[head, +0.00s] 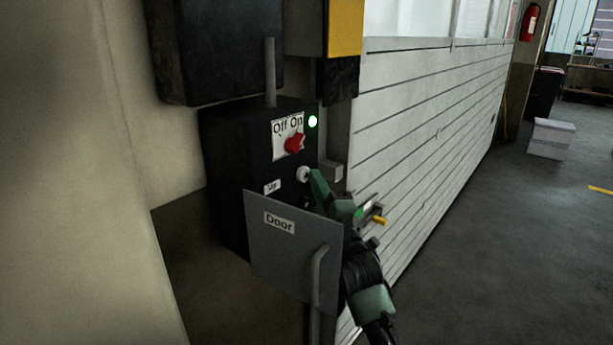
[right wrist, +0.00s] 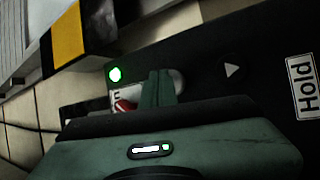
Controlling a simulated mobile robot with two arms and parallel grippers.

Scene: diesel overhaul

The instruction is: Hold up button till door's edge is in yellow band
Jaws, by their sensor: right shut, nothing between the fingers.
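The black control box (head: 225,165) is on the wall, with a red Off/On switch (head: 294,143) and a lit green lamp (head: 312,122). The white slatted door (head: 430,120) reaches down near the floor. A yellow band (head: 345,28) is at the upper post. My left gripper is out of view.
A dark button with a triangle (right wrist: 232,71) and a "Hold" label (right wrist: 301,85) are beside the fingers.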

